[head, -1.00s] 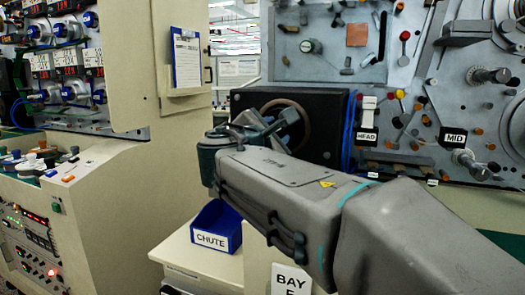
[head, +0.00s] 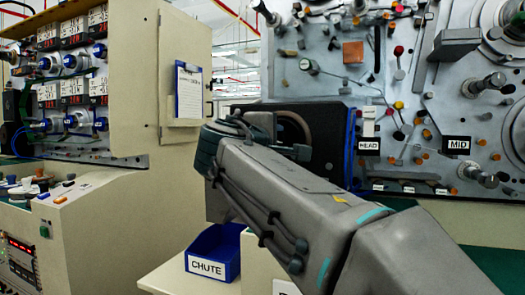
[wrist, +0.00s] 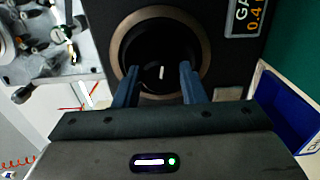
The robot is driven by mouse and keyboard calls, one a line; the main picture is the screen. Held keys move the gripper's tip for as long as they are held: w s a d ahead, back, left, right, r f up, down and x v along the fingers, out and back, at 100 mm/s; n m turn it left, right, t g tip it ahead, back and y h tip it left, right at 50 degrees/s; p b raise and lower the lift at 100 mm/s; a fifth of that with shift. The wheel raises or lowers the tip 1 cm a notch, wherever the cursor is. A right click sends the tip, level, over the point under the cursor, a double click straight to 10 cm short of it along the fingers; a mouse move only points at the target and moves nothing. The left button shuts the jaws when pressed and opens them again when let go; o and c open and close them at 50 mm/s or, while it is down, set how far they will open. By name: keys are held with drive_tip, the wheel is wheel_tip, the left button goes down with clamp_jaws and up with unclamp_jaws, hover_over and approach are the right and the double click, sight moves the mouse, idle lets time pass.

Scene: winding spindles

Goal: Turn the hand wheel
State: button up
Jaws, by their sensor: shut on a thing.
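The hand wheel (wrist: 114,50) shows in the wrist view as a bronze-brown ring with a dark, glossy round middle, on the face of a black box (wrist: 88,45). My gripper (wrist: 158,70) reaches in from below, its two blue-grey fingers apart on either side of the dark middle, inside the ring. It is shut on the wheel's middle part; the exact contact is too dark to make out. In the head view part of the brown wheel rim (head: 303,122) shows on the black box (head: 325,140); my arm hides its lower left and the fingertips.
A blue bin labelled CHUTE (head: 215,252) stands below and left of my arm. A grey panel (head: 430,95) with several knobs and spindles fills the right. A beige cabinet (head: 133,75) with a clipboard (head: 188,92) stands left. A green surface (head: 485,262) lies lower right.

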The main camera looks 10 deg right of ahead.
idle(0.4)
drive_tip(key=o, duration=1)
drive_tip(key=b+v, duration=0.1)
drive_tip(key=v, duration=1.3)
drive_tip(key=shift+b, duration=0.3)
drive_tip(key=shift+w, duration=0.1)
